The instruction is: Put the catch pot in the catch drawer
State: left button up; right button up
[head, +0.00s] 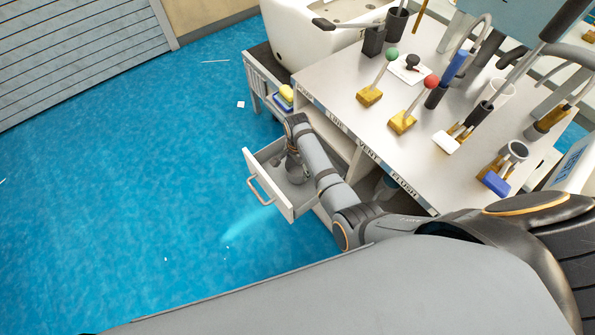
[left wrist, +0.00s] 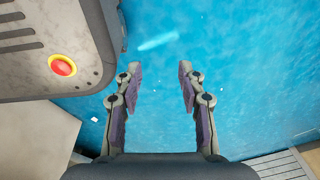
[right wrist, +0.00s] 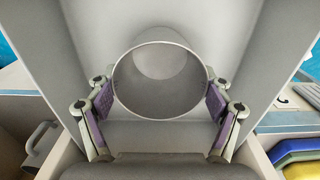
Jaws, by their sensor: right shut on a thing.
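The catch drawer (head: 270,189) stands pulled out from the front of the white bench. My right gripper (head: 295,164) reaches down into the drawer from above. In the right wrist view, my right gripper (right wrist: 158,96) is shut on the grey, round catch pot (right wrist: 160,72), with one finger on each side. The pot is upright with its open mouth towards the camera, inside the drawer walls. Whether its base touches the drawer floor cannot be told. My left gripper (left wrist: 158,85) is open and empty above the blue floor in the left wrist view, and is not seen in the head view.
The bench top (head: 335,80) carries levers with green (head: 391,54) and red (head: 431,82) knobs. A low rack (head: 260,85) with yellow and blue items stands beyond the drawer. A grey handled vessel (right wrist: 38,143) shows left in the right wrist view.

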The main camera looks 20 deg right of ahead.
jog(key=shift+f, duration=0.75)
jog(key=shift+w+r, duration=0.1)
jog(key=shift+r, duration=0.1)
jog(key=shift+f, duration=0.1)
jog(key=o, duration=0.9)
jog(key=shift+o, duration=1.2)
pick_arm(q)
jog(key=shift+s+f, duration=0.25)
jog(key=shift+f, duration=0.4)
jog(key=shift+s, duration=0.2)
